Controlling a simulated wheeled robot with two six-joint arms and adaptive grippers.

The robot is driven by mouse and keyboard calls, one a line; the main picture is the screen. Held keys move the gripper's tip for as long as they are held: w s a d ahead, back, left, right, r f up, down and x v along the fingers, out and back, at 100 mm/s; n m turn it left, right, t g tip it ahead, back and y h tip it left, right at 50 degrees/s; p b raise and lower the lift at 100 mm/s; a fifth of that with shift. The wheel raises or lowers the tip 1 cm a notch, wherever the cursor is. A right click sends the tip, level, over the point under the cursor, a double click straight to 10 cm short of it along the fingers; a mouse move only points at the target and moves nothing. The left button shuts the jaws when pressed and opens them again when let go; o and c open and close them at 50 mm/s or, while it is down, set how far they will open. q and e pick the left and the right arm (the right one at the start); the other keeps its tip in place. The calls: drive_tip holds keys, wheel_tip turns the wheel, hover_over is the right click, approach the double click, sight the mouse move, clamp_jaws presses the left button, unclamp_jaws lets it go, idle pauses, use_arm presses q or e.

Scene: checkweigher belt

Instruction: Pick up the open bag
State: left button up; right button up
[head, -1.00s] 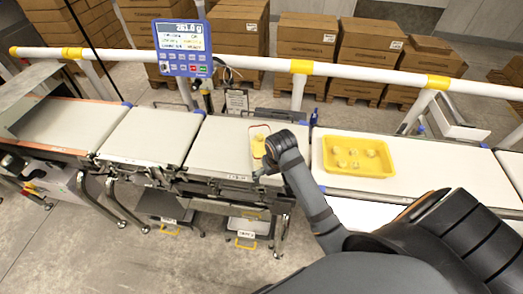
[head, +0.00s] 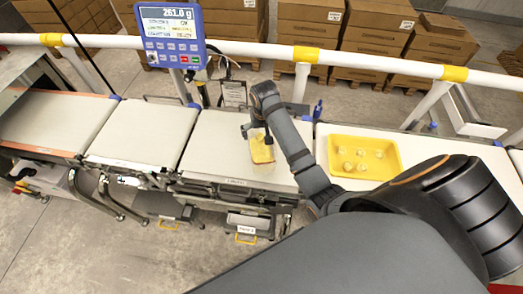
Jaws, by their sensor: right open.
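The open bag (head: 262,150) lies on the third belt section from the left. It looks like clear film with yellow-orange contents and a reddish edge. My right gripper (head: 246,130) is open at the bag's upper left edge, with the wrist above it. The arm covers part of the bag's right side. I cannot tell whether the fingers touch the bag. My left gripper is not in view.
A yellow tray (head: 391,166) with several small pale pieces stands on the right belt. A blue weight display (head: 170,32) stands behind the belts. A white rail with yellow bands (head: 307,54) runs behind. The left belts (head: 137,132) are bare.

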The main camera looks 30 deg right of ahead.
sight(261, 148)
drive_tip(key=f+p, duration=0.1)
drive_tip(key=f, duration=0.1)
drive_tip(key=w+f+p, duration=0.1)
drive_tip(key=f, duration=0.1)
drive_tip(key=shift+d, duration=0.2)
wheel_tip(261, 148, down, 3)
drive_tip(key=shift+w+f, duration=0.2)
drive_tip(key=c, duration=1.1)
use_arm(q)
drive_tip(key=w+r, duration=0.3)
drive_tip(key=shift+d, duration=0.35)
use_arm(e)
drive_tip(key=c, duration=0.4)
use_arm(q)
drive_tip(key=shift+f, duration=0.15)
use_arm(e)
drive_tip(key=shift+o, duration=0.2)
